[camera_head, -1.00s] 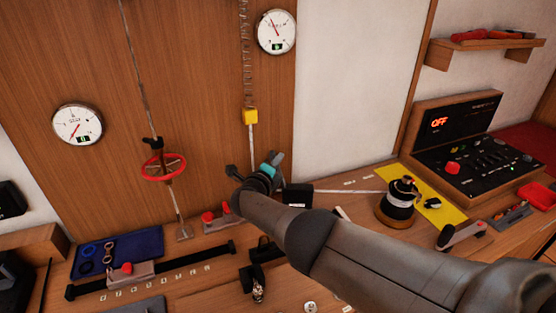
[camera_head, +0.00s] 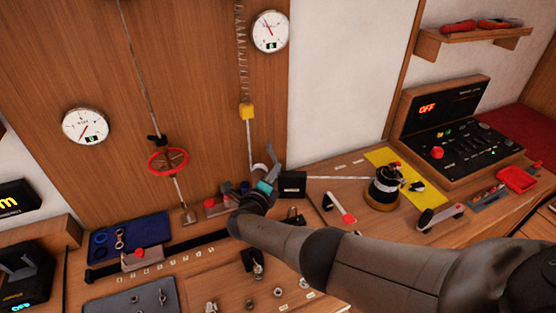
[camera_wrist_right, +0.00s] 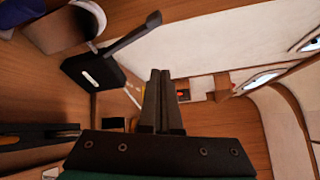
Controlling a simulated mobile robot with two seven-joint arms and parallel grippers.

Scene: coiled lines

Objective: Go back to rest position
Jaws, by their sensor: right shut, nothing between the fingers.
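My right arm reaches in from the lower right in the head view. Its gripper (camera_head: 271,165) is near the bench's back edge, close to the foot of the yellow-blocked rod (camera_head: 247,111). In the right wrist view the two dark fingers (camera_wrist_right: 161,98) lie close together with nothing between them. My left gripper is not in view.
A red ring (camera_head: 167,162) hangs on a line at the left. A black box (camera_head: 292,184) stands beside my right gripper. A winch drum (camera_head: 383,187) on a yellow plate (camera_head: 397,158) and a control panel (camera_head: 455,125) are at right. Small hardware covers the front bench.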

